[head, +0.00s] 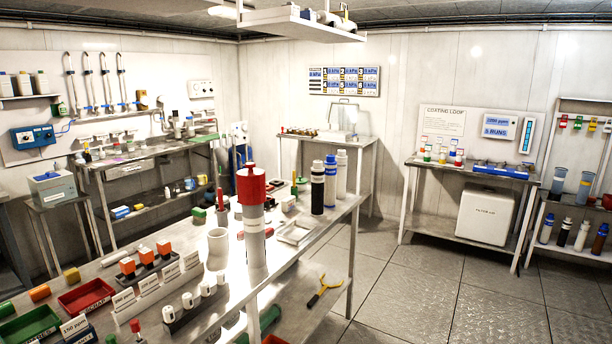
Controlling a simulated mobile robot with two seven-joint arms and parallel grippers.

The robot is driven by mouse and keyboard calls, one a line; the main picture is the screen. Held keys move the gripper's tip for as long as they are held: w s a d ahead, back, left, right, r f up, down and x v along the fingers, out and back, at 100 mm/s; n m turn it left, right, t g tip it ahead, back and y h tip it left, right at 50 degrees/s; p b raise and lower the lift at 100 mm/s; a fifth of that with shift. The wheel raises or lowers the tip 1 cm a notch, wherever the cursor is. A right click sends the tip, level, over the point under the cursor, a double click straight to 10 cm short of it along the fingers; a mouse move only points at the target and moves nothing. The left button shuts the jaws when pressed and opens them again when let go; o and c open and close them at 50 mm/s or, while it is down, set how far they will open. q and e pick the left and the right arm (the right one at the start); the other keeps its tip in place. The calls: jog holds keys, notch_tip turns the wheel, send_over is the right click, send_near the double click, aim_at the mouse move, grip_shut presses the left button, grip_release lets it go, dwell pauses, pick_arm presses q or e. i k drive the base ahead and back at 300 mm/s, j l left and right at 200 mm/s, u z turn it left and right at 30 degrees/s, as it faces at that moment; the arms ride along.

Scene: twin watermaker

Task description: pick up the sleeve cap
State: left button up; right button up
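A red cap (252,187) sits on top of a tall grey-and-white cylinder (254,235) standing upright on the middle bench (225,318). It looks like the sleeve cap, but no label confirms this. A thin dark red piece rises above its top. Neither of my grippers is in the head view, so nothing is seen touching the cap.
A white open cup (217,247) stands left of the cylinder, and a white tray (295,232) lies to its right. Dark and white bottles (318,188) stand farther back. Red (84,296) and green (30,325) trays and labelled racks fill the near left. Tiled floor at right is clear.

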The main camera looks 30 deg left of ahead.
aim_at(251, 181)
jog(key=i+u, duration=0.15)
jog(key=i, duration=0.25)
jog(key=i+l+u, duration=0.1)
jog(key=i, duration=0.3)
jog(key=i+l+u, duration=0.15)
jog(key=i, duration=0.25)
jog(key=i+l+u, duration=0.1)
jog(key=u, duration=0.35)
jog(key=i+l+u, duration=0.25)
jog(key=u, duration=0.2)
jog(key=i+l+u, duration=0.2)
jog(key=u, duration=0.25)
jog(key=l+u, duration=0.45)
jog(key=i+l+u, duration=0.15)
jog(key=u, duration=0.3)
jog(key=k+l, duration=0.05)
